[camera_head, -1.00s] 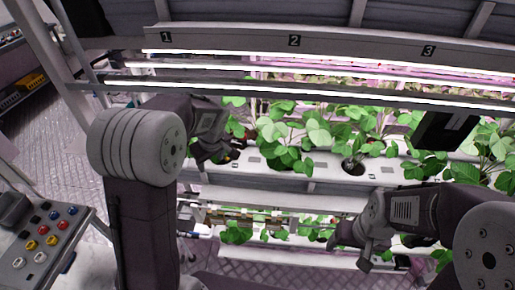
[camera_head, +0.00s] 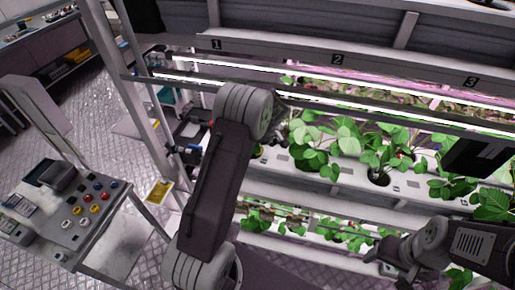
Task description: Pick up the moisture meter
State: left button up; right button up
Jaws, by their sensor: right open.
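I cannot pick out the moisture meter with certainty. Small grey devices (camera_head: 17,206) with displays lie at the left end of a cart top, beside a dark grey block (camera_head: 56,174), too small to identify. My right gripper (camera_head: 388,266) is at the lower right, in front of the lower plant shelf, open with nothing seen between its fingers. My left arm (camera_head: 218,185) rises through the middle of the view.
The cart's button panel (camera_head: 90,208) has several coloured buttons. A rack with a white plant trough (camera_head: 335,187) and light bars (camera_head: 400,116) fills the right. A rack post (camera_head: 122,90) stands left of my left arm.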

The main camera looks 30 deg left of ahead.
pick_arm(q)
jog(key=p+x, duration=0.1)
jog(key=x, duration=0.1)
jog(key=p+x, duration=0.1)
jog(key=x, duration=0.1)
jog(key=shift+a+r, duration=0.15)
jog(key=shift+a, duration=0.05)
jog(key=shift+w+a+f, duration=0.15)
jog(key=shift+f, duration=0.35)
jog(key=shift+r, duration=0.1)
grip_shut()
jog(key=shift+r, duration=0.1)
